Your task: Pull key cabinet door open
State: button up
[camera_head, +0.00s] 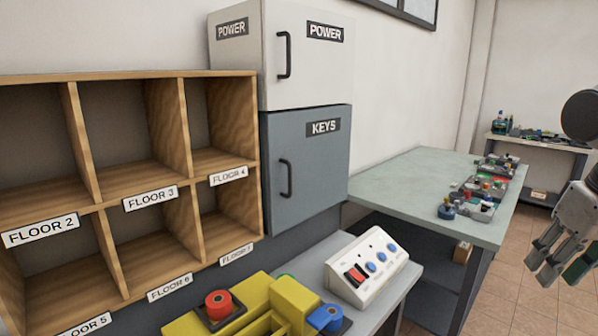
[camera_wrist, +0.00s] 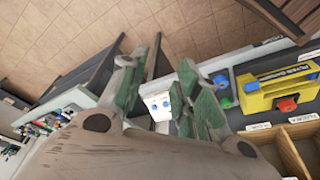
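The key cabinet door (camera_head: 312,178) is grey, labelled KEYS, and looks closed. It has a dark vertical handle (camera_head: 285,179) near its left edge. My gripper (camera_head: 548,274) is at the far right of the head view, well away from the cabinet and to the right of the green-topped table. In the wrist view my gripper (camera_wrist: 160,85) has its green-padded fingers spread apart, with nothing between them. The key cabinet and its handle cannot be made out in the wrist view.
A white POWER cabinet (camera_head: 305,60) sits above the key cabinet. A wooden FLOOR shelf (camera_head: 188,130) stands left. A button panel (camera_head: 366,267) and a yellow device (camera_head: 245,308) are on the low counter in front. The green-topped table (camera_head: 415,190) stands right, with tiled floor (camera_head: 510,285) beyond.

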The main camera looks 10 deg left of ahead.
jog(key=w+a+f+n+g, duration=0.25)
jog(key=w+a+f, duration=0.2)
jog(key=a, duration=0.25)
jog(key=n+t+y, duration=0.5)
jog(key=t+y, duration=0.7)
jog(key=t, duration=0.1)
send_near(290, 193)
notch_tip(290, 193, up, 5)
jog(key=w+a, duration=0.2)
jog(key=shift+m, duration=0.25)
jog(key=x, duration=0.7)
jog(key=shift+w+f, duration=0.2)
jog(key=shift+w, duration=0.2)
